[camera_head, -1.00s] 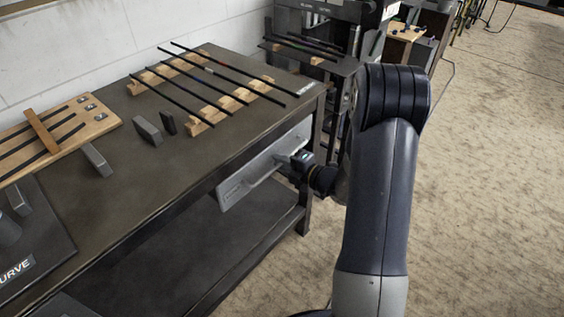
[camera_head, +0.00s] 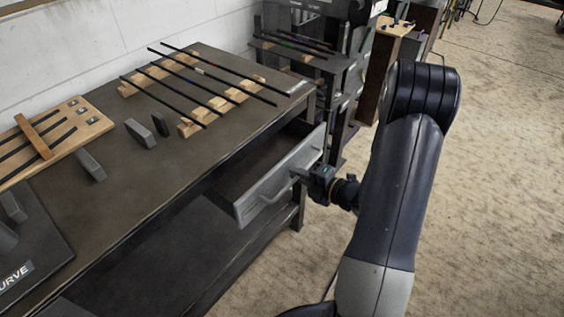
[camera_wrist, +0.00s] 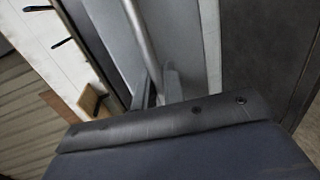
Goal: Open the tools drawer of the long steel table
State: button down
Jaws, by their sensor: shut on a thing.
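The long steel table (camera_head: 150,170) has a grey-fronted drawer (camera_head: 262,190) below its top at the right end. The drawer stands partly out, and a dark strip of its inside shows behind the front. A bar handle (camera_head: 266,199) runs along the front. My gripper (camera_head: 301,175) is at the right part of the handle and shut on it. In the wrist view, the handle bar (camera_wrist: 141,38) runs down to the gripper fingers (camera_wrist: 158,92) in front of the grey drawer front. Any label on the drawer is unreadable now.
Dark rods on wooden blocks (camera_head: 187,129) lie on the tabletop, with small grey blocks (camera_head: 140,132) and a wooden slotted board (camera_head: 60,140) to the left. A dark rack (camera_head: 335,70) stands beyond the table. The floor (camera_head: 500,200) at right is clear.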

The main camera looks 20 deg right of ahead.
jog(key=f+p+v, duration=0.2)
jog(key=p+v, duration=0.1)
jog(key=v, duration=1.1)
jog(key=shift+s+d+f, duration=0.25)
jog(key=shift+f, duration=0.1)
jog(key=c, duration=1.6)
grip_release()
jog(key=p+v, duration=0.1)
jog(key=v, duration=0.9)
jog(key=shift+s+d, duration=0.25)
jog(key=shift+s, duration=0.1)
jog(key=shift+w, duration=0.1)
jog(key=b+x, duration=0.1)
jog(key=x, duration=1)
jog(key=shift+r, duration=0.1)
